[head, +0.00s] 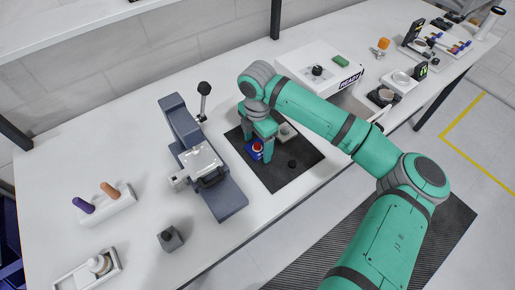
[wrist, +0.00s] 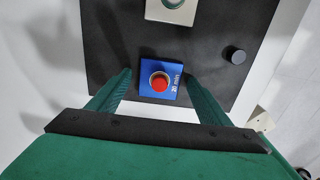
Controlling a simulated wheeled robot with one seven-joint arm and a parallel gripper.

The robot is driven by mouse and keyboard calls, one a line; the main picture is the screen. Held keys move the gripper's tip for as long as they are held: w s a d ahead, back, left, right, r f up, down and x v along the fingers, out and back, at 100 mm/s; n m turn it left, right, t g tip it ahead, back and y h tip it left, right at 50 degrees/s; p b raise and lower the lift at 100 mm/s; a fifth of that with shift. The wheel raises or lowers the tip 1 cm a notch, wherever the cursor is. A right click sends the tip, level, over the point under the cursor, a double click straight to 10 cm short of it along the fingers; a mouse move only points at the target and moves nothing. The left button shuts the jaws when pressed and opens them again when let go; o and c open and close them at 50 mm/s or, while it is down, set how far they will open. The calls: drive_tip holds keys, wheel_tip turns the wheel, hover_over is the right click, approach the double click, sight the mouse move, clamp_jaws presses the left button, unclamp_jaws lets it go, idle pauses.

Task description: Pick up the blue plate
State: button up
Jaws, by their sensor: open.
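The blue plate (wrist: 148,72) lies on a dark mat in the wrist view. It is a small square with a red round button (wrist: 159,82) on top and white lettering along its right edge. In the head view the blue plate (head: 249,153) sits just below my gripper (head: 262,140), partly hidden by it. In the wrist view my gripper (wrist: 157,80) is open, with one green finger left of the plate and one right of it. I see gaps between fingers and plate; whether the tips reach down to its height I cannot tell.
The dark mat (head: 274,177) also holds a pale square block (wrist: 172,9) and a black knob (wrist: 235,55). A grey press-like fixture (head: 222,195) stands close to the left. A white box (head: 313,68) marked READY is behind.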

drive_tip(key=c, duration=1.2)
drive_tip(key=shift+c, duration=0.3)
drive_tip(key=shift+r, duration=0.1)
